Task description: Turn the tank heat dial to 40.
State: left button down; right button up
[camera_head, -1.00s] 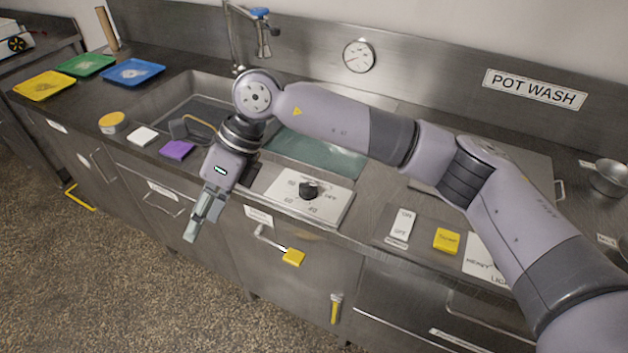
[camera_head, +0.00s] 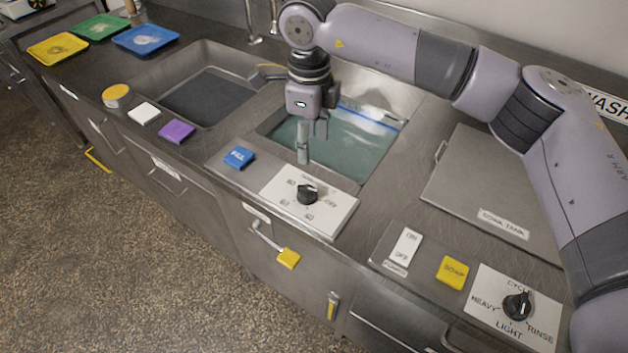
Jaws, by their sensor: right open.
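The tank heat dial (camera_head: 307,194) is a black knob on a white plate (camera_head: 336,218) at the counter's front edge, in the middle of the head view. OFF is printed at its right and numbers at its left and front. They are small and blurred, and I cannot tell exactly where the knob points. My right gripper (camera_head: 303,157) is open and empty. It points down just behind the dial in the picture, over the front edge of the filled sink, and looks apart from the knob. My left gripper is out of view.
A blue button (camera_head: 239,157) sits left of the dial plate. A sink with greenish water (camera_head: 345,140) lies behind it. An on/off switch (camera_head: 405,246), yellow soap button (camera_head: 452,271) and cycle dial (camera_head: 517,305) are at the right. A yellow-tipped handle (camera_head: 288,258) sticks out below.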

jog(key=p, duration=0.2)
send_near(312, 189)
jog(key=shift+s+f, duration=0.15)
notch_tip(312, 189, down, 8)
jog(key=shift+f+p, duration=0.2)
jog(key=shift+p, duration=0.8)
jog(key=shift+f, duration=0.3)
jog(key=c, duration=0.3)
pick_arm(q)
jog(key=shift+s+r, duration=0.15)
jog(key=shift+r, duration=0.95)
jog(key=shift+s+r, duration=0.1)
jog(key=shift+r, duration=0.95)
pick_arm(e)
jog(key=c, duration=0.8)
